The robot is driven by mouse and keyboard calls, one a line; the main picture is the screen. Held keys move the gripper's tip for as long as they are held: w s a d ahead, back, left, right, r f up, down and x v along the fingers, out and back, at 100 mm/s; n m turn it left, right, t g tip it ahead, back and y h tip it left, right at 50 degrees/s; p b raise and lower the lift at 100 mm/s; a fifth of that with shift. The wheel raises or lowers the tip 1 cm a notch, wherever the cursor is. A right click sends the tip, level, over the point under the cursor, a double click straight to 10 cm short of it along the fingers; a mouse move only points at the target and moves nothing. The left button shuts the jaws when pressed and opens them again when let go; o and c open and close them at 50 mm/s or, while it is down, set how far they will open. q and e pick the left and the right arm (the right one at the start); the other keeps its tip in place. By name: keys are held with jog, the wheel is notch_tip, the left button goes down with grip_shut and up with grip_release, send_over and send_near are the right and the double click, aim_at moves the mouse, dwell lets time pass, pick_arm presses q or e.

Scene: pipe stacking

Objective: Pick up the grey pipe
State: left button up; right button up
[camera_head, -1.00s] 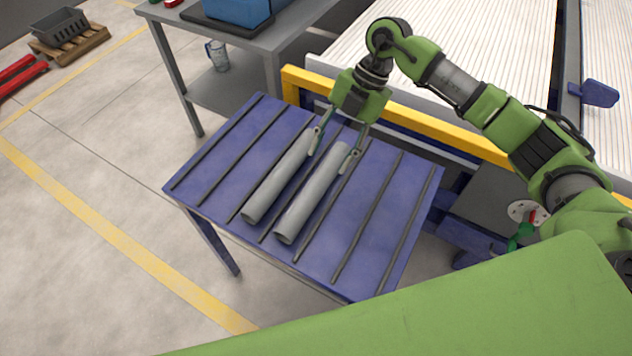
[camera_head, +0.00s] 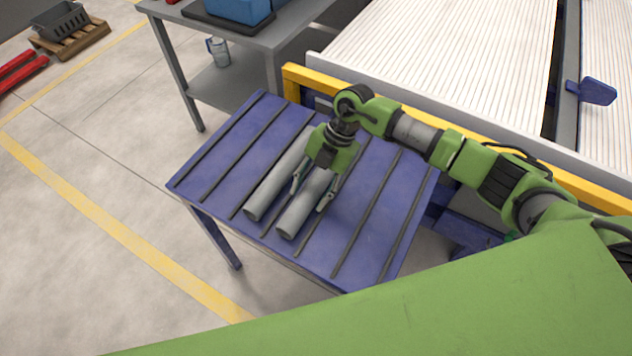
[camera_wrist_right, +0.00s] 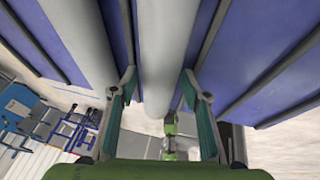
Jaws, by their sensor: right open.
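Two grey pipes lie side by side on the blue table (camera_head: 375,225): a left pipe (camera_head: 272,187) and a right pipe (camera_head: 304,204). My right gripper (camera_head: 312,203) is open above the right pipe, one finger on each side of it. The left finger is over the gap between the pipes. In the right wrist view the right pipe (camera_wrist_right: 164,55) runs between the open fingers (camera_wrist_right: 158,85), and the left pipe (camera_wrist_right: 75,30) is outside them. I cannot tell whether the fingers touch the pipe. My left gripper is not in view.
Dark strips run across the blue table. A yellow rail (camera_head: 290,85) and a ribbed white conveyor (camera_head: 440,60) stand behind it. A grey workbench (camera_head: 285,35) with a blue box (camera_head: 238,10) is at the back left.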

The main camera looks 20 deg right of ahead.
jog(key=shift+a+f, duration=0.15)
jog(key=shift+f, duration=0.2)
jog(key=c, duration=1)
jog(key=shift+r, duration=0.15)
